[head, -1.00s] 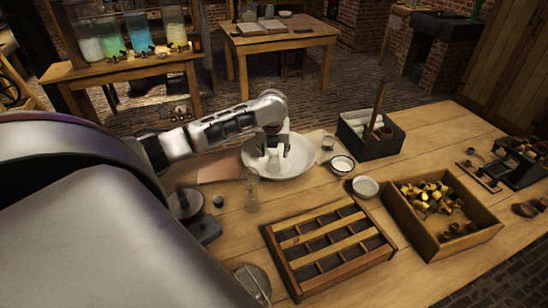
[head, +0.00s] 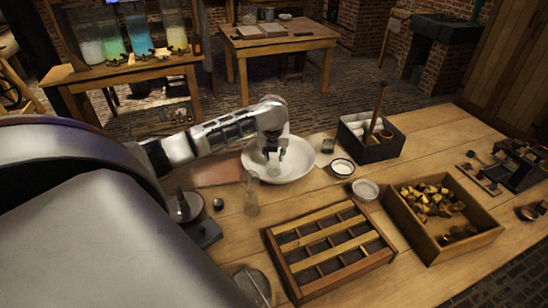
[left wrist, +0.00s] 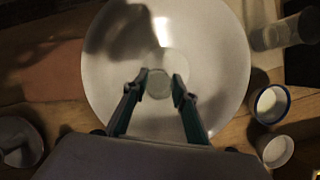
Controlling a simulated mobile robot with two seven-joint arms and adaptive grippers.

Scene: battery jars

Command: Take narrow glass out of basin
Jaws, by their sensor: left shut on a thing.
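The wide white basin (head: 303,166) stands on the wooden table and also fills the middle of the left wrist view (left wrist: 225,70). My left gripper (head: 274,156) points down into the basin. In the left wrist view its two fingers (left wrist: 159,88) are on either side of the narrow glass (left wrist: 159,84), seen from above as a pale round shape, and are shut on it. In the head view the glass is mostly hidden by the gripper and hard to make out. My right gripper is not in view.
Two small bowls (head: 342,167) (head: 365,189), a dark box (head: 372,150), a slatted wooden tray (head: 330,250) and a crate of brass pieces (head: 482,250) stand nearby.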

